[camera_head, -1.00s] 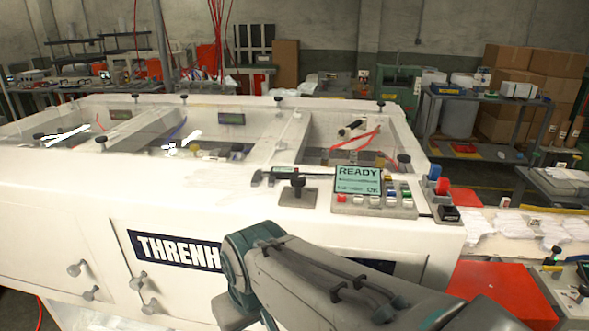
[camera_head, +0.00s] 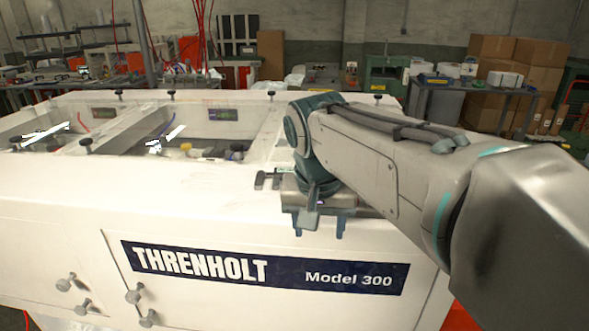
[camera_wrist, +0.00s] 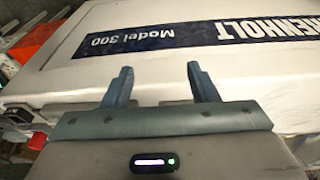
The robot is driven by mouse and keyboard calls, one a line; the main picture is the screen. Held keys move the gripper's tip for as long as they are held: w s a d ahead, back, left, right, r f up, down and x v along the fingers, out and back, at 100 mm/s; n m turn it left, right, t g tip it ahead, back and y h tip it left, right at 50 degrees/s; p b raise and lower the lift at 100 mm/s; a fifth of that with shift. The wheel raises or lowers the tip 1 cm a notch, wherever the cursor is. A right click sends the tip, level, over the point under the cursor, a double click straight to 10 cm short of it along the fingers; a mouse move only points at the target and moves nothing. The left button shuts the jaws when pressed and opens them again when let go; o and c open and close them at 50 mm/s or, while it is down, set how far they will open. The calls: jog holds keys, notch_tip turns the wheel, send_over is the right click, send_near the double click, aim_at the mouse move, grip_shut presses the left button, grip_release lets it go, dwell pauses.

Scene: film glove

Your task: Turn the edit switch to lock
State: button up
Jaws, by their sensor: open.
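The white machine (camera_head: 60,205) carries a dark label reading THRENHOLT Model 300 (camera_head: 265,268), which shows upside down in the wrist view (camera_wrist: 170,32). My gripper (camera_head: 319,232) is over the machine's top front edge, fingers pointing down, above the label. In the wrist view its two blue fingers (camera_wrist: 158,76) are spread wide, with nothing between them but white machine surface beyond. The edit switch is not visible. My gripper and arm cover the area of the control panel with its display and buttons.
Small black knobs (camera_head: 86,143) stand along the machine's top, with open bays behind. Cabinet knobs (camera_head: 134,295) stick out at the front left. A shelf with boxes (camera_head: 505,78) stands at the back right.

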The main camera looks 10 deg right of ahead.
jog(key=w+a+r+m+h, duration=0.35)
jog(key=w+r+m, duration=0.6)
jog(key=r, duration=0.55)
jog(key=shift+n+y, duration=0.35)
jog(key=x, duration=1.3)
jog(key=shift+w+a+f, duration=0.1)
jog(key=shift+a+f, duration=0.05)
jog(key=shift+a, duration=0.05)
jog(key=c, duration=1)
